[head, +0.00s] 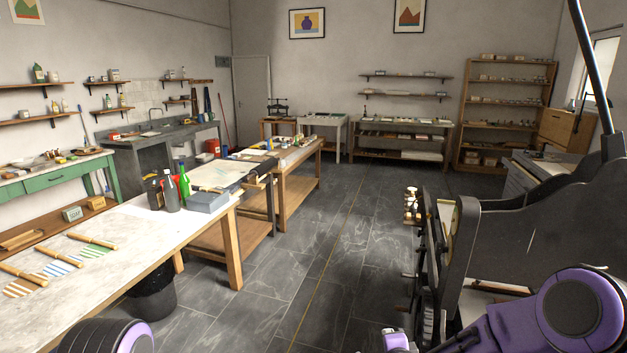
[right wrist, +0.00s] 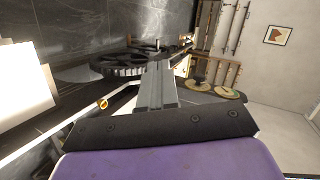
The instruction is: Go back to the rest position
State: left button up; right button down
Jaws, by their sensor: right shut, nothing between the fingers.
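My right gripper (right wrist: 157,82) shows in the right wrist view with its two grey fingers pressed together and nothing between them. It points toward a dark toothed wheel (right wrist: 130,66) of a machine; I cannot tell how far apart they are. In the head view my right arm comes in at the lower right, in front of the large dark press (head: 520,215). Of my left arm only a rounded purple and black part shows at the bottom left of the head view; its gripper is out of the picture.
A long worktable (head: 128,232) with rollers, bottles and a grey box runs along the left. The tiled floor (head: 318,262) is clear in the middle. Wooden shelves (head: 505,105) stand at the back right.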

jog(key=s+d+f+n+g, duration=0.3)
jog(key=s+f, duration=0.5)
jog(key=s, duration=0.3)
jog(key=s+d+f+n+g, duration=0.2)
jog(key=s+f+n, duration=0.1)
jog(key=s+f, duration=0.55)
jog(key=s+d+f+n+g+h, duration=0.1)
jog(key=s+d+n+g, duration=0.15)
jog(key=s, duration=0.75)
jog(key=s+d+n+g+h, duration=0.15)
jog(key=s+d, duration=0.25)
jog(key=s, duration=0.7)
pick_arm(q)
notch_tip(320, 180, down, 14)
jog(key=b, duration=1.4)
pick_arm(e)
notch_tip(320, 180, down, 14)
jog(key=shift+w+g, duration=0.15)
jog(key=shift+g, duration=0.25)
pick_arm(q)
jog(key=shift+c, duration=0.2)
pick_arm(e)
jog(key=shift+r, duration=0.1)
